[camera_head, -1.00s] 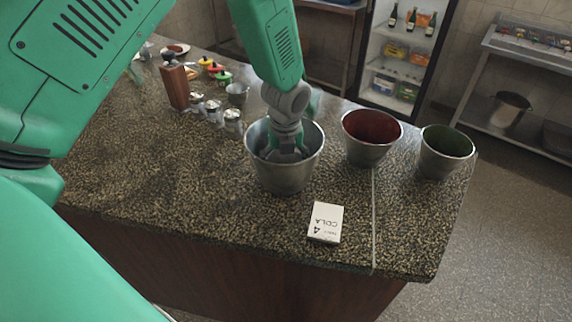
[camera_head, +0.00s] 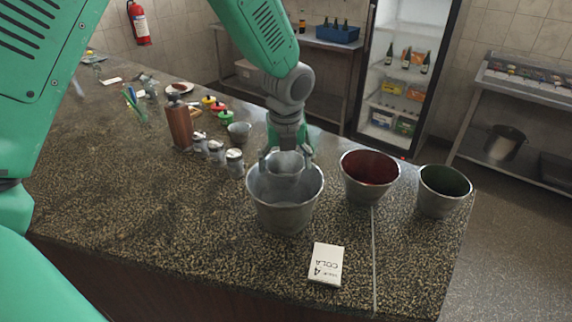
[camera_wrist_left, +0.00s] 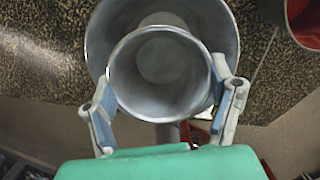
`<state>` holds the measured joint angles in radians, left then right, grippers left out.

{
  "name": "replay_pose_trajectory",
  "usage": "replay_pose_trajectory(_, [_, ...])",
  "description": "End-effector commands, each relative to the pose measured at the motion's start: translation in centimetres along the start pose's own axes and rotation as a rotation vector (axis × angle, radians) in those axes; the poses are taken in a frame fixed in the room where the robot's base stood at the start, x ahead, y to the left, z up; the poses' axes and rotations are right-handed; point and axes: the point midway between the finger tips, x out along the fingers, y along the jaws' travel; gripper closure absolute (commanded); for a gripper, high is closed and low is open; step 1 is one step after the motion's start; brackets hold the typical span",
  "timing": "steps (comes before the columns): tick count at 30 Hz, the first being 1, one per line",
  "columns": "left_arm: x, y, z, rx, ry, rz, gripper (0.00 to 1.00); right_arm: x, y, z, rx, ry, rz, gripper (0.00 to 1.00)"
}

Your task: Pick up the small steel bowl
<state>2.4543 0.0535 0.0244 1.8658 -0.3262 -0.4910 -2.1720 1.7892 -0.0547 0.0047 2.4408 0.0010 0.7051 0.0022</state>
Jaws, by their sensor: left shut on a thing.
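My left gripper (camera_head: 286,154) is shut on the small steel bowl (camera_head: 285,170), one finger on each side near its rim. The bowl is upright, at the mouth of the large steel bucket (camera_head: 284,212), its lower part seen against the bucket's inside. In the left wrist view, the small bowl (camera_wrist_left: 160,78) sits between the two fingers of the left gripper (camera_wrist_left: 165,108), open side toward the camera. The bucket's rim (camera_wrist_left: 98,45) shows around and behind it. My right gripper is not in view.
A red-lined bucket (camera_head: 369,180) and a green-lined bucket (camera_head: 443,192) stand to the right. A white cola card (camera_head: 326,265) lies in front. Steel-lidded jars (camera_head: 234,162), a wooden mill (camera_head: 179,124) and another small steel cup (camera_head: 239,133) stand left. The left counter front is clear.

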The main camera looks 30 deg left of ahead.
Motion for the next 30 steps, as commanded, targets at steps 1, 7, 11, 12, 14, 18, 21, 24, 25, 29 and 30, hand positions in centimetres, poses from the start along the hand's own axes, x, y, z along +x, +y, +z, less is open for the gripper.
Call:
replay_pose_trajectory(1, [-0.9,0.0,0.1,0.0,-0.001,0.0,0.55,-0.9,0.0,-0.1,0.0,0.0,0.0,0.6])
replay_pose_trajectory(7, [-2.6,0.0,0.4,0.0,0.0,0.0,0.55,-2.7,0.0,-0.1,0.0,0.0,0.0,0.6])
replay_pose_trajectory(11, [-3.5,0.0,0.6,0.0,0.0,0.0,0.55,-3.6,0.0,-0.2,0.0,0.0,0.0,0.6])
replay_pose_trajectory(12, [-3.7,0.0,0.6,0.0,0.0,0.0,0.55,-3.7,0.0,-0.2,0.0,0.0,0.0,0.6])
replay_pose_trajectory(14, [-3.8,0.0,0.6,0.0,0.0,0.0,0.55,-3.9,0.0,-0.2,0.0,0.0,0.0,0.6])
replay_pose_trajectory(18, [-3.9,0.0,0.6,0.0,0.0,0.0,0.55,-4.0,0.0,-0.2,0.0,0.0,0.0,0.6])
replay_pose_trajectory(21, [-3.8,0.0,0.6,0.0,0.0,0.0,0.55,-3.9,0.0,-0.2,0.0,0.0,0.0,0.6])
replay_pose_trajectory(24, [-3.8,0.0,0.6,0.0,0.0,0.0,0.55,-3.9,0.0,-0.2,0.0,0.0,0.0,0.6])
replay_pose_trajectory(25, [-3.8,0.0,0.6,0.0,0.0,0.0,0.55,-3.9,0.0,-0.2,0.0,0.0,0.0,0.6])
replay_pose_trajectory(29, [-4.1,0.0,0.7,0.0,-0.001,-0.001,0.55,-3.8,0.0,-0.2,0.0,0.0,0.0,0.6])
replay_pose_trajectory(30, [-4.3,0.0,0.7,0.0,-0.001,-0.001,0.55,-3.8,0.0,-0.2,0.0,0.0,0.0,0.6])
